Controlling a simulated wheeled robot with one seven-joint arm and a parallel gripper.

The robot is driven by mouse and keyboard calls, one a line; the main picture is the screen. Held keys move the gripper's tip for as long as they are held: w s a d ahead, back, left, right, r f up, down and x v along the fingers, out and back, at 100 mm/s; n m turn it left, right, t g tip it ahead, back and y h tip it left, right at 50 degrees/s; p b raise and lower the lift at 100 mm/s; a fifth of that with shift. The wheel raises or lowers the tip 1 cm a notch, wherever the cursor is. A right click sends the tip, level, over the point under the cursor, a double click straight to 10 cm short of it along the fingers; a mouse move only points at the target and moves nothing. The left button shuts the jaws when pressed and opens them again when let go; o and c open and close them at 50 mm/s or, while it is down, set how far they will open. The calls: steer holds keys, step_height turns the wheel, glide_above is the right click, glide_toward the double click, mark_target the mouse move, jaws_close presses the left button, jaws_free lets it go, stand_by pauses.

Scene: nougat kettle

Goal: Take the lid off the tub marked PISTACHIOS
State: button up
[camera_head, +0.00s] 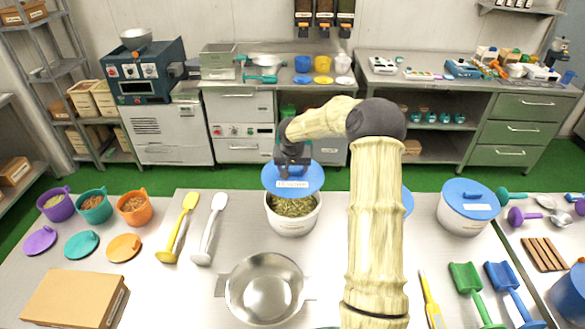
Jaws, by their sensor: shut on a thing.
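A white tub (292,221) stands near the back edge of the table, open at the top, with greenish bits inside. Its blue lid (311,183) is raised above it and a little toward the back, with a clear gap on the near side. The lid bears a white label whose print is too small to read surely. My gripper (292,166) is above the lid and shut on its handle, which the fingers mostly hide. Another white tub (462,217) with a blue lid stands to the right. A further blue lid (407,203) is partly hidden behind my arm.
A steel bowl (265,287) stands in front of the open tub. Yellow (179,228) and white (209,228) spatulas lie to its left. Small coloured tubs, loose lids and a brown box (76,299) are farther left. Green (469,288) and blue scoops lie at right.

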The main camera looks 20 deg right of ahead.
steer(key=shift+r+p, duration=0.65)
steer(key=shift+r, duration=0.8)
